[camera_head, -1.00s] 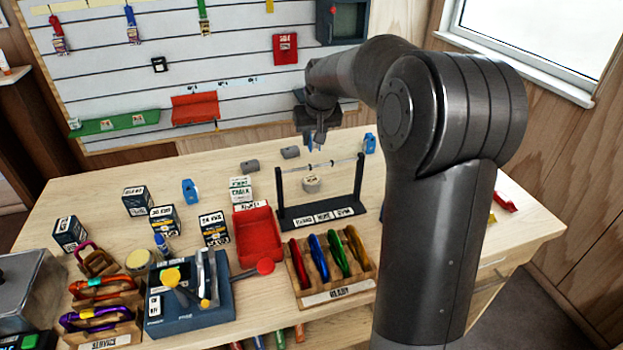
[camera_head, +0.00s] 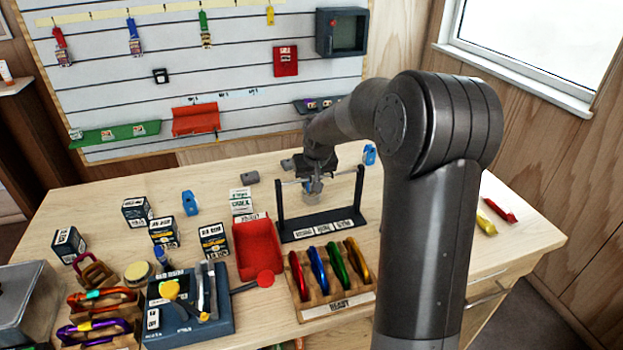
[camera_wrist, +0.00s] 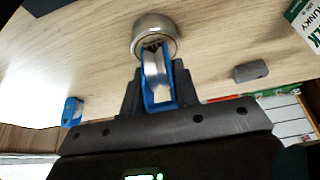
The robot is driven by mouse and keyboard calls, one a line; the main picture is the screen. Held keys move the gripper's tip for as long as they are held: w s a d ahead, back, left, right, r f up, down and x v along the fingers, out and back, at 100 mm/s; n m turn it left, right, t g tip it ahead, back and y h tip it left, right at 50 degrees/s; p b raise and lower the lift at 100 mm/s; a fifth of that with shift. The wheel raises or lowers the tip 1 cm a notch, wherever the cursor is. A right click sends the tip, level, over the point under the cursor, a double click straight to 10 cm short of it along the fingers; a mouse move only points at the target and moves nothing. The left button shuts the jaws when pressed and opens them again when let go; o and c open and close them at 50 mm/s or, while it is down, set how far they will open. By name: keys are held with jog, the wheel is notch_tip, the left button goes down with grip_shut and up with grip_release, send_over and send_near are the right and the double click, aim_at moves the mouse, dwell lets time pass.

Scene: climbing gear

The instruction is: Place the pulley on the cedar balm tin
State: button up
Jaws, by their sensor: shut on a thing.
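The pulley (camera_wrist: 156,78), blue with a silver wheel, is held in my gripper (camera_wrist: 152,98) in the wrist view. A small round metallic tin (camera_wrist: 153,30), probably the cedar balm tin, stands just beyond it on the table; its label is not readable. The pulley's tip overlaps the tin's near rim in that view; I cannot tell whether they touch. In the head view my gripper (camera_head: 314,186) is low over the table at the black rack with a crossbar.
The black rack (camera_head: 320,226) stands close around my gripper. Other blue pulleys stand left (camera_head: 190,203) and right (camera_head: 369,156). A red tray (camera_head: 257,250), a carabiner holder (camera_head: 335,301) and several dark boxes lie nearer. The table's right side is mostly clear.

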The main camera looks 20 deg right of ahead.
jog(key=shift+f, duration=0.1)
jog(key=o, duration=1)
jog(key=v, duration=1.2)
jog(key=s+a+r+h, duration=0.1)
jog(key=s+a+r, duration=0.15)
jog(key=s, duration=0.55)
jog(key=s+a+r, duration=0.2)
jog(key=s+a, duration=0.1)
jog(key=s, duration=0.6)
jog(key=shift+t+y, duration=0.5)
jog(key=shift+s+a+f, duration=0.35)
jog(key=shift+s+f, duration=0.1)
jog(key=shift+s, duration=2.1)
jog(key=shift+s+a+f, duration=0.3)
jog(key=shift+s+f, duration=0.2)
jog(key=shift+s, duration=2.05)
jog(key=shift+s+a+f, duration=0.35)
jog(key=shift+s+f, duration=0.1)
jog(key=shift+s, duration=2.1)
